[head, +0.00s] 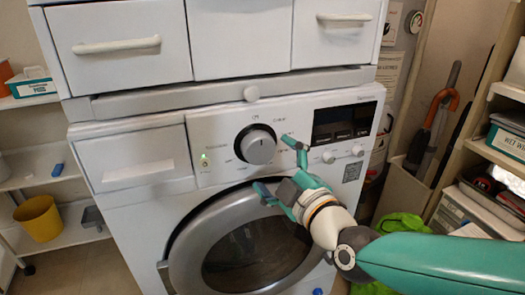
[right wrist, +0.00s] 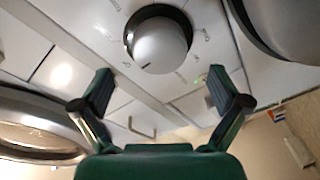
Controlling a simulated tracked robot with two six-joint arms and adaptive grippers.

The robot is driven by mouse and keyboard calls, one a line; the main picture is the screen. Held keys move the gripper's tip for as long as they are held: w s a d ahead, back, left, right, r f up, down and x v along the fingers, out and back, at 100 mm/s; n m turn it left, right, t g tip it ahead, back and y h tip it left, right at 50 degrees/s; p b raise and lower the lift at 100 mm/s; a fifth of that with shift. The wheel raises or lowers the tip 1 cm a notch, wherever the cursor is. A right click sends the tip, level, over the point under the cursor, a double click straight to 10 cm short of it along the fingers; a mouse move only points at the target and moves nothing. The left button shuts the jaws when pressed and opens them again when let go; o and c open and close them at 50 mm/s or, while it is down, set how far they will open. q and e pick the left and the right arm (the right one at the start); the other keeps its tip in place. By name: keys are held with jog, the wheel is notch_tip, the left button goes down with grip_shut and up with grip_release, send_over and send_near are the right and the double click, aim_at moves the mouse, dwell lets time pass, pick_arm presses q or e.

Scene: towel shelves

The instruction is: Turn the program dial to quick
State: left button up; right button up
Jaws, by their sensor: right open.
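The program dial (head: 258,148) is a round silver knob with a dark ring on the white washing machine's control panel. Small labels surround it, too small to read surely, so I cannot tell which program it points to. In the right wrist view the dial (right wrist: 160,46) is large, just beyond the fingertips and roughly centred between them. My right gripper (head: 276,166) is open and empty, to the lower right of the dial in the head view. Its two fingers also show spread apart in the right wrist view (right wrist: 160,75). My left gripper is not in view.
A dark display (head: 343,122) and two small knobs are right of the dial. The round door (head: 185,250) is below, close to my right gripper. White drawers (head: 120,45) sit above. Shelves with a yellow bucket (head: 40,217) stand left; umbrellas (head: 434,120) and shelving stand right.

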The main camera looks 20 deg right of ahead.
aim_at(262, 152)
jog(key=w, duration=0.3)
jog(key=w+a, duration=0.1)
jog(key=w, duration=0.1)
jog(key=shift+w, duration=0.35)
jog(key=shift+c, duration=0.3)
jog(key=c, duration=1.1)
jog(key=shift+d, duration=0.15)
jog(key=shift+b, duration=0.3)
